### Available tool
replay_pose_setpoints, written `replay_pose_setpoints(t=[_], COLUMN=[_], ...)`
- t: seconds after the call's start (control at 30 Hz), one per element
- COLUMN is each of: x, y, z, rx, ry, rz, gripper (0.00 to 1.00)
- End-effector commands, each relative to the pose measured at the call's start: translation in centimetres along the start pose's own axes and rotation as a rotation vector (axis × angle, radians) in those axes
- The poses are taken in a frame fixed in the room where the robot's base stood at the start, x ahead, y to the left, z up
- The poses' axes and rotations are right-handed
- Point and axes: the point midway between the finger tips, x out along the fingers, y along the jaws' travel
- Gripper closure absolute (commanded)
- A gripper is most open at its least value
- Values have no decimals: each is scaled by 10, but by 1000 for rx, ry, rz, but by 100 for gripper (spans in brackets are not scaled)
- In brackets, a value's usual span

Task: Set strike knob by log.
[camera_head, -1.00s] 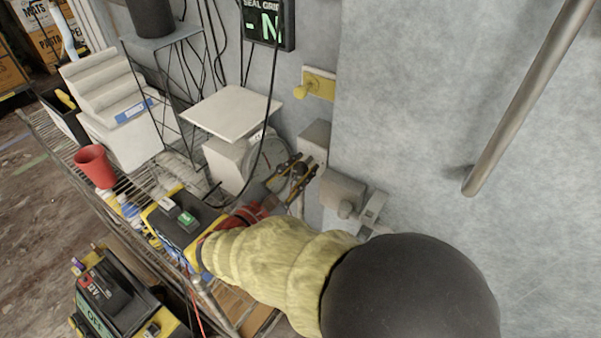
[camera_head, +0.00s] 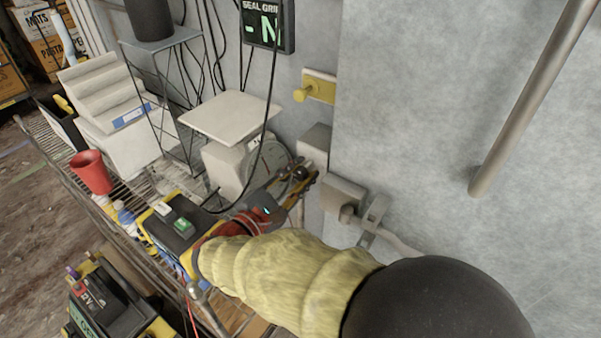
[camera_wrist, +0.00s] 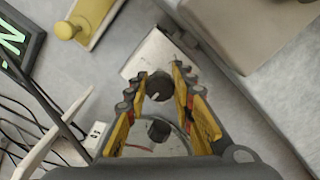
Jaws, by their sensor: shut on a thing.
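My gripper (camera_wrist: 158,84) has its yellow-and-dark fingers around a round dark knob (camera_wrist: 158,88) with a pale mark on its face. The knob is in front of a pale grey wall box (camera_wrist: 150,52). In the head view my gripper (camera_head: 299,176) is just below that box (camera_head: 315,143), beside the scale's dial, and the fingers hide the knob. A second dark knob (camera_wrist: 158,131) shows between the fingers, nearer the palm. I cannot make out a log sheet in either view.
A scale (camera_head: 228,160) with a flat pale plate (camera_head: 230,115) stands close left of my gripper. A grey latch block (camera_head: 344,194) and long handle (camera_head: 530,100) are right. Cables hang behind the scale.

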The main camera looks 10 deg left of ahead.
Motion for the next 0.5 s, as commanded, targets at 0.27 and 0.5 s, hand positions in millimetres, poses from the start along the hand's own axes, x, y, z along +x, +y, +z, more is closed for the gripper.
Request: replay_pose_setpoints(t=[0.27,0.5], x=[0,0], y=[-1,0], z=[-1,0], rx=[-2,-1], ry=[1,0], rz=[-1,0], gripper=[63,56])
